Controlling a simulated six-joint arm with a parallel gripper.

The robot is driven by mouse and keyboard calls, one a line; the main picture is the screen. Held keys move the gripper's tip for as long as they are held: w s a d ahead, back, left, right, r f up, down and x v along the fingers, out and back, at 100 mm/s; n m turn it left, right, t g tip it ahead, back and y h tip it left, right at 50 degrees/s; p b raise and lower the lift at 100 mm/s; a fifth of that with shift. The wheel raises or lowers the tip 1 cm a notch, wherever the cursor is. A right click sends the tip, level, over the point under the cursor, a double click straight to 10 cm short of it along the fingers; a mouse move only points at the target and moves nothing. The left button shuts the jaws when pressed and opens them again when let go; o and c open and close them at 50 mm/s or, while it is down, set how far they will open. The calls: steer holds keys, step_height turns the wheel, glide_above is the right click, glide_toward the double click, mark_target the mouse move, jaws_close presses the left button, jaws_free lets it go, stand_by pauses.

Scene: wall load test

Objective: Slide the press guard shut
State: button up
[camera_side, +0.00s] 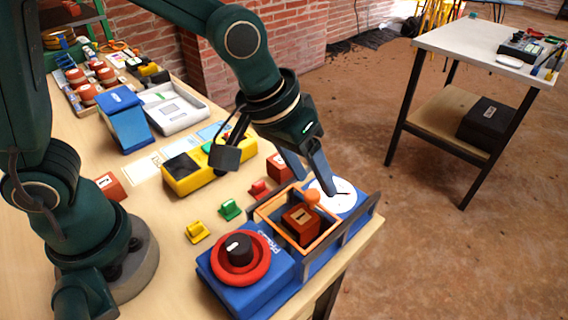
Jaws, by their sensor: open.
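The press (262,288) is a blue unit at the table's front right, with a black knob in a red ring on its near end. The guard (262,211) looks like an orange frame between dark rails, with a round orange knob (312,197) at its far right side. A red block (299,224) with a white label shows inside the frame. My gripper (314,186) is open, pointing down, its fingers just above and behind the orange knob. I cannot tell whether a finger touches it. A white dial (344,188) lies behind, partly hidden by a finger.
Small yellow (197,232), green (230,210) and red (259,189) pieces stand left of the press. A yellow box (186,184) and another labelled red block (279,166) lie behind. The table's right edge is close to the press. A side table (440,45) stands apart.

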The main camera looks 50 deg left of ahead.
mark_target(308, 194)
steer(key=shift+r, duration=1.85)
steer(key=s+a+r+n+t, duration=0.2)
steer(key=s+a+r, duration=0.1)
steer(key=a+r, duration=0.4)
steer(key=s+a+f+m+y, duration=0.2)
steer(key=s+a+f, duration=0.3)
steer(key=s, duration=0.4)
steer(key=shift+f, duration=0.4)
